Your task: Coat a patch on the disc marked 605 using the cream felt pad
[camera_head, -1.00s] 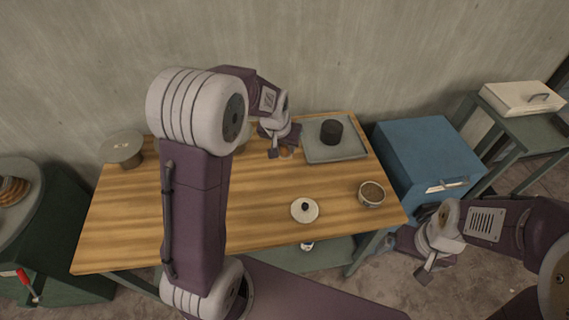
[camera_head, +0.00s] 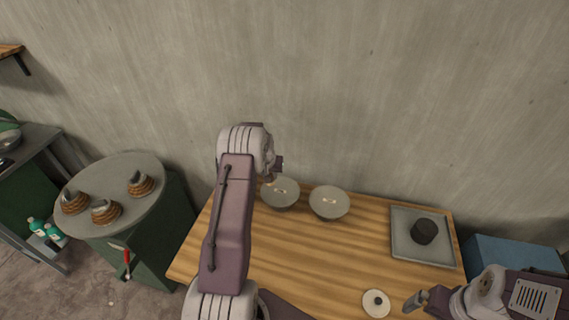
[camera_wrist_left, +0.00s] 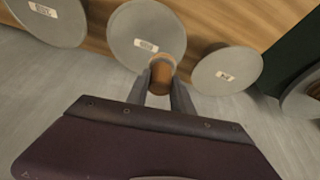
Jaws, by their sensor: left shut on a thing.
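Grey discs with small pale labels stand along the table's back: one (camera_head: 280,192) close to my left gripper (camera_head: 279,168), another (camera_head: 329,203) to its right. The left wrist view shows a left disc (camera_wrist_left: 55,22), a middle disc (camera_wrist_left: 140,25) and a right disc (camera_wrist_left: 227,72). I cannot read the labels surely, so I cannot tell which is 605. My left gripper (camera_wrist_left: 163,88) is shut on a tan-brown round piece (camera_wrist_left: 162,72), overlapping the middle disc's lower edge; contact is unclear. No cream felt face shows. My right gripper (camera_head: 417,300) is at lower right, its jaws unclear.
The wooden table (camera_head: 350,255) has clear room in the middle. A grey tray (camera_head: 405,245) with a dark cylinder (camera_head: 424,231) is at right, and a white lid (camera_head: 376,303) at front. A round stand (camera_head: 125,175) with several brown coiled pieces is at left.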

